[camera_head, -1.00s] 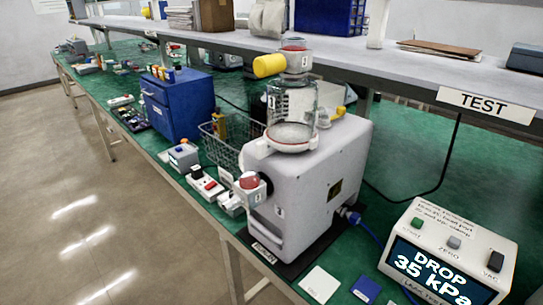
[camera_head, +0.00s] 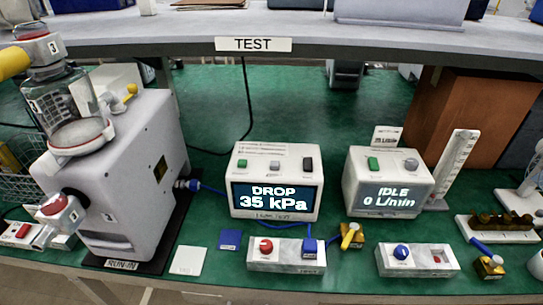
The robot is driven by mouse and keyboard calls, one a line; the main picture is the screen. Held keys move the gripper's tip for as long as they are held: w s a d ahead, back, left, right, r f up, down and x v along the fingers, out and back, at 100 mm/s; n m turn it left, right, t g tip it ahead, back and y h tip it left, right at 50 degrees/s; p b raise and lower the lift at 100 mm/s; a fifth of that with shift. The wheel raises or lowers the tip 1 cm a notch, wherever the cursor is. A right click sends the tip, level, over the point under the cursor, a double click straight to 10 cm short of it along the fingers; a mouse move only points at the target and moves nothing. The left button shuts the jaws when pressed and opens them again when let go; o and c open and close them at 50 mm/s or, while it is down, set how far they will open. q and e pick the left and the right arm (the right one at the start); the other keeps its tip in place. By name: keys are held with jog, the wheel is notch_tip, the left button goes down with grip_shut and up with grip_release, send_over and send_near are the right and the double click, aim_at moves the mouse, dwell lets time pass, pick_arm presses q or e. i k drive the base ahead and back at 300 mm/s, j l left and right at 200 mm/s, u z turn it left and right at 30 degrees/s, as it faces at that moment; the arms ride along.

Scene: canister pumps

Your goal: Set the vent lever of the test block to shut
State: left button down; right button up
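A white block (camera_head: 287,256) with a red knob (camera_head: 266,246) and an upright blue part (camera_head: 309,246) stands on the green bench, in front of a display box reading "DROP 35 kPa" (camera_head: 275,188). Just right of it is a small brass block (camera_head: 353,241) with a yellow lever-like handle (camera_head: 348,234) tilted upward. A second white block (camera_head: 417,261) has a blue knob (camera_head: 401,252) and a red spot. I cannot tell which of these is the test block's vent lever, or its setting. Neither of my grippers is in view.
A grey canister pump (camera_head: 135,185) stands at left on a black "RUN-IN" mat. A blue hose runs from it behind the display box. A box reading "IDLE 0 L/min" (camera_head: 388,190) stands at right. White (camera_head: 188,260) and blue (camera_head: 230,240) pads lie between. A "TEST" shelf overhangs behind.

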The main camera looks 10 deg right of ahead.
aim_at(354, 226)
jog(key=l+z, duration=0.15)
jog(key=z, duration=0.95)
